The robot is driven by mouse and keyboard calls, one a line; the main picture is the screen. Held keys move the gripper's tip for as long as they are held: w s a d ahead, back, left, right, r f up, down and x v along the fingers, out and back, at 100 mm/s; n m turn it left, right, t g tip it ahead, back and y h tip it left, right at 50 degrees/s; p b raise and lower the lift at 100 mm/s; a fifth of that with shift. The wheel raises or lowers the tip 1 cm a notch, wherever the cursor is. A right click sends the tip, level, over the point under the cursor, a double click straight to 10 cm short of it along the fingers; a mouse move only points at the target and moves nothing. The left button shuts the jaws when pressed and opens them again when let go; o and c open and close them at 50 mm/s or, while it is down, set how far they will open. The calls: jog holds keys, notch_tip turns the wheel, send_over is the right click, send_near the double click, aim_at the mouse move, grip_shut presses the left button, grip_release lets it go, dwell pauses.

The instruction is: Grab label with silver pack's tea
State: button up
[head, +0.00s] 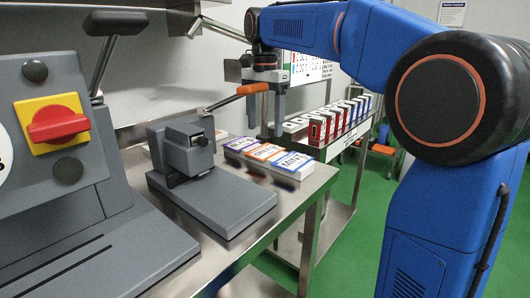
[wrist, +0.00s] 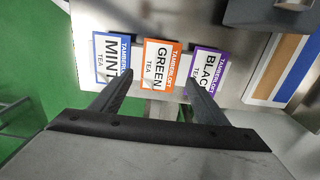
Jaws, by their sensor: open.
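Three labels lie in a row on a white block (head: 287,171) on the steel table: purple BLACK TEA (head: 240,144), orange GREEN TEA (head: 264,152) and blue MINT TEA (head: 292,161). In the wrist view they read MINT (wrist: 112,58), GREEN (wrist: 161,64) and BLACK (wrist: 206,75) from left to right. My gripper (head: 265,130) is open and empty above the labels, fingers pointing down. In the wrist view its fingertips (wrist: 157,80) lie on either side of the GREEN label, the right one overlapping the BLACK label's edge. I cannot make out a silver pack.
A grey device (head: 210,198) with an orange-handled lever (head: 252,89) stands left of the labels, its handle close to my gripper. A large grey machine (head: 60,150) with a red knob fills the left. Behind, a cart holds rows of white, red and blue boxes (head: 340,118).

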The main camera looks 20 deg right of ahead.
aim_at(265, 151)
jog(key=shift+f, duration=3)
jog(key=c, duration=0.8)
